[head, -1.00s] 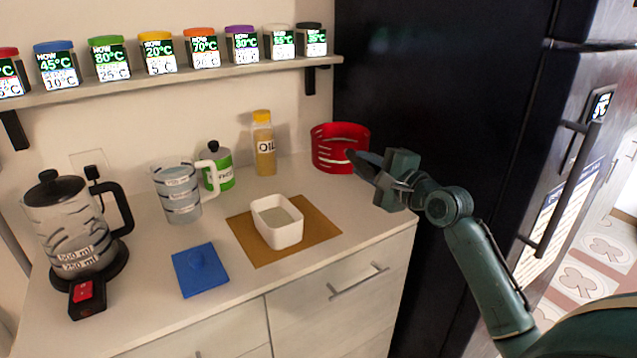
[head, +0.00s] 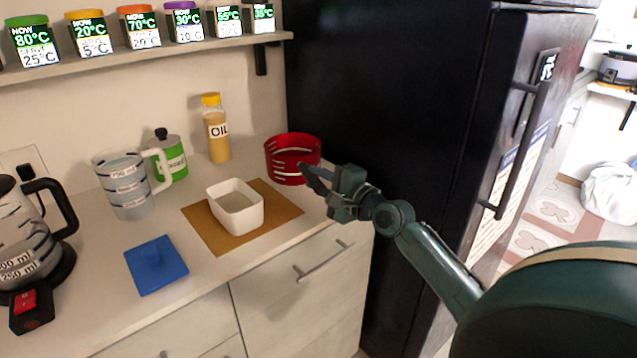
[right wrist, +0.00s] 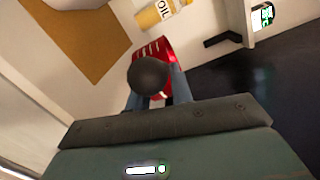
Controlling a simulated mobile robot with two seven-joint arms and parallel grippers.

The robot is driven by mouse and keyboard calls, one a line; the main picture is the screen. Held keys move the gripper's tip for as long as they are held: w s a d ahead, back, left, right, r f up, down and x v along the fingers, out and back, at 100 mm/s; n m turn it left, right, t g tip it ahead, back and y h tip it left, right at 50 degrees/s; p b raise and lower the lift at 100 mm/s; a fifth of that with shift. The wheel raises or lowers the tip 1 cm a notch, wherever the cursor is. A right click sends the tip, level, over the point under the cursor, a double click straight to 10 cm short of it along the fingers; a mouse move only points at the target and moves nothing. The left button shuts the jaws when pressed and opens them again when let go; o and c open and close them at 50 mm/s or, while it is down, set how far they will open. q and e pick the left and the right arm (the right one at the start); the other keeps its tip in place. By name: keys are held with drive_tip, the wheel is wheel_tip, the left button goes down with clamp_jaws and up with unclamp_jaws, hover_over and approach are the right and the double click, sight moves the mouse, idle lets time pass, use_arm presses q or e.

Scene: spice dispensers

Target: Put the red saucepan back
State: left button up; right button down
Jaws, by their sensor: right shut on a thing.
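The red saucepan (head: 293,160), with pale marks on its side, is upright at the right end of the counter, against the dark fridge side. I cannot tell whether its base touches the counter. My right gripper (head: 318,182) is at its front right, shut on its handle. In the right wrist view, the saucepan (right wrist: 165,50) shows beyond a dark round knob, seemingly the handle end, between the fingers of the right gripper (right wrist: 155,98). My left gripper is not in view.
An oil bottle (head: 217,135) stands left of the saucepan. A white dish (head: 236,220) sits on a brown mat (head: 285,195). A measuring jug (head: 125,188), green canister (head: 170,160), blue lid (head: 155,265) and kettle (head: 25,240) are further left. A shelf (head: 150,60) of spice jars hangs above.

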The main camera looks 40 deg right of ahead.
drive_tip(key=c, duration=1.7)
unclamp_jaws()
drive_tip(key=shift+f, duration=0.15)
drive_tip(key=o, duration=0.5)
drive_tip(key=shift+c, duration=0.2)
